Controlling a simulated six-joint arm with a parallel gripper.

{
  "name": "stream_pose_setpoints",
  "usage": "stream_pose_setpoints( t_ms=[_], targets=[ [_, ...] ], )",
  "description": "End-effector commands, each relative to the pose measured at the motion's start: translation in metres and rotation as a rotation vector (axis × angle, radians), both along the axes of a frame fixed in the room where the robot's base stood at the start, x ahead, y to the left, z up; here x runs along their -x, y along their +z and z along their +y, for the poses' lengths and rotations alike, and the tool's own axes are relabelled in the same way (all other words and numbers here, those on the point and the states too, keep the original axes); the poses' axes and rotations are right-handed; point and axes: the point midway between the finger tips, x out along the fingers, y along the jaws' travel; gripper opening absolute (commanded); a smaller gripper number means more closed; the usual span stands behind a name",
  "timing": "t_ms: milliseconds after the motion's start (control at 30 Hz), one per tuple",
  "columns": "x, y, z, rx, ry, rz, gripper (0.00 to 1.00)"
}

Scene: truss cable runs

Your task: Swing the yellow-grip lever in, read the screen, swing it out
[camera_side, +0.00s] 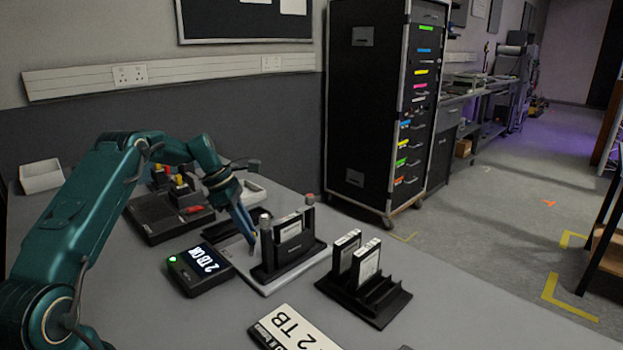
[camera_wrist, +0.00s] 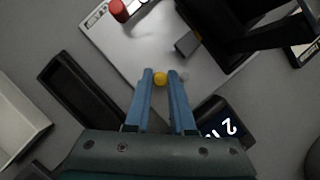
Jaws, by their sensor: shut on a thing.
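My gripper (camera_wrist: 161,82) is shut on the yellow grip (camera_wrist: 160,79), which shows between the blue fingertips in the wrist view. In the side view my gripper (camera_side: 251,240) reaches down at the left of a black dock (camera_side: 287,262) on a pale plate (camera_side: 300,276). The rest of the lever is mostly hidden, so its angle is hard to tell. A drive (camera_side: 290,236) stands upright in the dock. The black screen box (camera_side: 203,272) has a lit green light and reads "2 TB OK". Its lit screen (camera_wrist: 221,127) is partly visible in the wrist view.
A black rack (camera_side: 375,302) with two upright drives stands right of the dock. A white card (camera_side: 297,330) reading "2 TB" lies in front. Behind are a black tray (camera_side: 165,218) and pale bins (camera_side: 41,177). A red-topped post (camera_side: 310,199) stands by the dock.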

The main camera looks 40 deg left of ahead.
Motion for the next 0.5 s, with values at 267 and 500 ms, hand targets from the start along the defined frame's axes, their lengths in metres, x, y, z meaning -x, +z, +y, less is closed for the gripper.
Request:
stream_pose_setpoints(
  t_ms=[267, 500],
  targets=[
    [-0.0005, 0.0005, -0.0003, 0.000, -0.003, -0.002, 0.00],
    [-0.0004, 0.0003, -0.0002, -0.001, -0.002, -0.001, 0.52]
  ],
)
